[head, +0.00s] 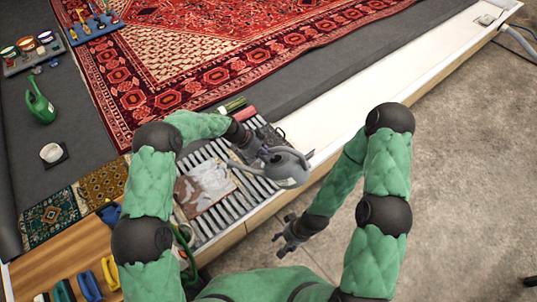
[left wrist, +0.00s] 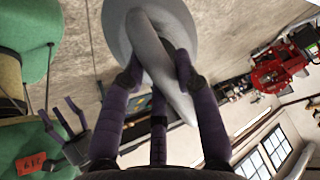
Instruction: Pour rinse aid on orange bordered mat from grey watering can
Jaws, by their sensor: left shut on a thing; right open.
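The grey watering can (head: 289,172) is held above the right end of the slatted grate. Its spout points left, toward a small mat. My left gripper (head: 262,153) is shut on the can's handle. In the left wrist view the fingers (left wrist: 157,75) close around the grey handle, with the can body behind. The mat (head: 205,187) lies flat on the grate, with a brownish-orange edge and whitish patches over its middle. I see no stream from the spout. My right gripper (head: 291,232) is open and empty, lower in the head view, beside the pit's edge.
A green watering can (head: 41,108) stands on the grey floor at left, near a tray of pots (head: 30,52). A large red rug (head: 200,50) lies behind. Small patterned mats (head: 50,217) and a wooden bench (head: 65,255) with coloured tools are at lower left.

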